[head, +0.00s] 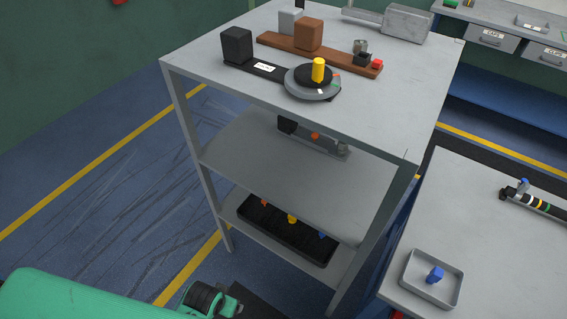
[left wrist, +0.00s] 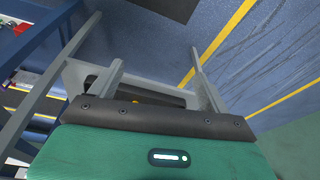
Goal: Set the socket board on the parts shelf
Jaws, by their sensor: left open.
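A grey shelf unit (head: 285,160), which appears to be the parts shelf, stands at the middle of the head view. A black board or tray (head: 265,222) with several coloured pieces lies on its lowest shelf; it may be the socket board, but I cannot tell for certain. In the left wrist view it is partly hidden behind the gripper. My left gripper (head: 236,302) is low, in front of the unit and apart from the tray. Its fingers (left wrist: 157,55) are spread and empty in the left wrist view. My right gripper is not in view.
The unit's top holds a brown board (head: 345,57) with blocks and a black board with a round disc (head: 312,84). A grey piece (head: 318,138) lies on the middle shelf. A table (head: 480,240) with a small tray (head: 413,291) stands right. Floor left is clear.

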